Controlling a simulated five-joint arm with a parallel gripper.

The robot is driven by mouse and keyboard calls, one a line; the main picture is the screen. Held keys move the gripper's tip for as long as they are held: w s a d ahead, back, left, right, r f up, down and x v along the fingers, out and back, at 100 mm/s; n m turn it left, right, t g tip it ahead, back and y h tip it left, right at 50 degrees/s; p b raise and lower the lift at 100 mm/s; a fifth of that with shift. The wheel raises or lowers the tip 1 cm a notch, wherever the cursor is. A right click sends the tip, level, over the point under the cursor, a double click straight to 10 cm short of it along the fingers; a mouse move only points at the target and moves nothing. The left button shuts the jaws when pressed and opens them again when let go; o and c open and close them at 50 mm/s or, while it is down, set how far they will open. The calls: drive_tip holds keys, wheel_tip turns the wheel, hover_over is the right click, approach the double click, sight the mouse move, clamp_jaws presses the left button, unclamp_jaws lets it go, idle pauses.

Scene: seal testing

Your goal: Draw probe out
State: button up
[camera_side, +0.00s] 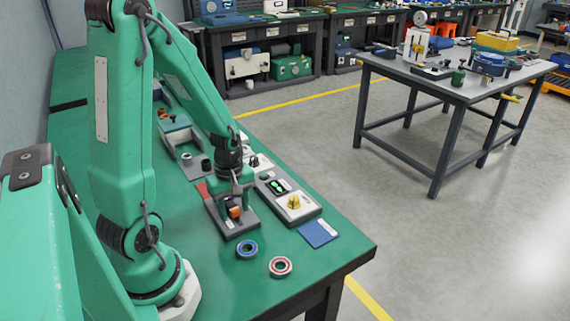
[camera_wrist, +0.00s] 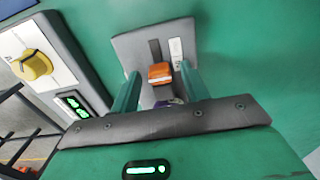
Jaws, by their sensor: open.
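A small orange block-shaped part, which looks like the probe (camera_wrist: 160,73), stands on a grey base plate (camera_wrist: 130,48) with a dark slot and a white label. In the side view the orange part (camera_side: 234,211) shows just under my gripper (camera_side: 236,190). In the wrist view my gripper (camera_wrist: 160,78) is open, with one green finger on each side of the orange part. A gap shows between the orange part and each finger. A small purple piece (camera_wrist: 168,103) shows nearer the palm, partly hidden. The lower end of the probe is hidden.
A tester with a yellow knob (camera_side: 294,202) and green-lit display (camera_side: 278,186) stands close to the right. A blue ring (camera_side: 247,250), a red ring (camera_side: 281,267) and a blue card (camera_side: 318,233) lie nearer the bench front. Other fixtures (camera_side: 185,150) stand behind.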

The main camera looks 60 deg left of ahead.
drive_tip(key=shift+c, duration=0.4)
clamp_jaws()
drive_tip(key=shift+d, duration=1.35)
drive_tip(key=shift+o, duration=0.4)
unclamp_jaws()
drive_tip(key=shift+r, duration=0.1)
wheel_tip(320, 180, up, 8)
drive_tip(key=shift+f, duration=0.2)
